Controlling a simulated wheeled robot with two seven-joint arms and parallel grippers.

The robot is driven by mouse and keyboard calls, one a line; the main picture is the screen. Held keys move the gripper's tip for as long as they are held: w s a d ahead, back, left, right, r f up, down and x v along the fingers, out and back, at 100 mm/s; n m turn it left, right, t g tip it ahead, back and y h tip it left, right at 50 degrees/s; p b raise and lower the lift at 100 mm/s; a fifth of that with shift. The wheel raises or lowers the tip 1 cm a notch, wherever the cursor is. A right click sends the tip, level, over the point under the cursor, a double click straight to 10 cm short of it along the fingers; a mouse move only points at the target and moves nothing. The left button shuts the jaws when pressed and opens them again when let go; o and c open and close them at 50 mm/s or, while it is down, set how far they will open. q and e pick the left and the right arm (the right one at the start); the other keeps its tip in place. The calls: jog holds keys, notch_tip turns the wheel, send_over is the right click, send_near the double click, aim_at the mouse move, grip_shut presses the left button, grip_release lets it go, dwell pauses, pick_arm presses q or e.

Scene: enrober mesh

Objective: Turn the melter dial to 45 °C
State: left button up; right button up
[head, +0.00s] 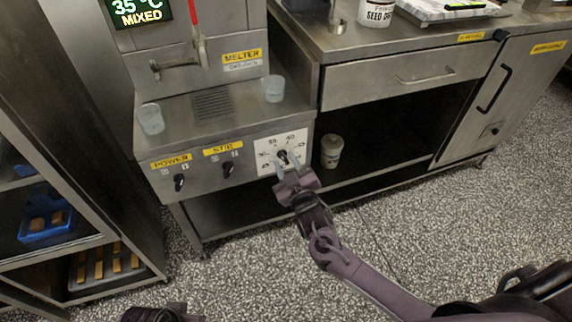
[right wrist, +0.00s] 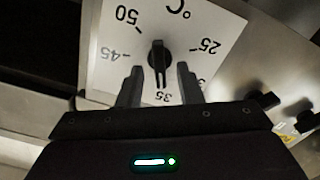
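The melter dial is a dark knob (head: 283,157) on a white temperature plate (head: 262,146) at the right end of the melter's front. In the right wrist view the knob (right wrist: 158,58) appears upside down, its narrow end toward the 35 mark; 45 is on the plate's left side. My right gripper (head: 286,170) is at the dial, open, its fingers (right wrist: 159,88) on either side of the knob's narrow end with gaps visible. The melter display (head: 130,12) reads 35 °C MIXED. A dark part of my left arm (head: 160,312) shows at the bottom edge; its fingers are not clear.
POWER (head: 179,182) and STIR (head: 228,169) knobs sit left of the dial. Two cups (head: 151,119) (head: 274,88) stand on the melter top. A shelf rack (head: 130,200) stands at left. The floor in front is open.

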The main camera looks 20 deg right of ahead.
jog(key=shift+w, duration=0.1)
grip_shut()
dwell(0.4)
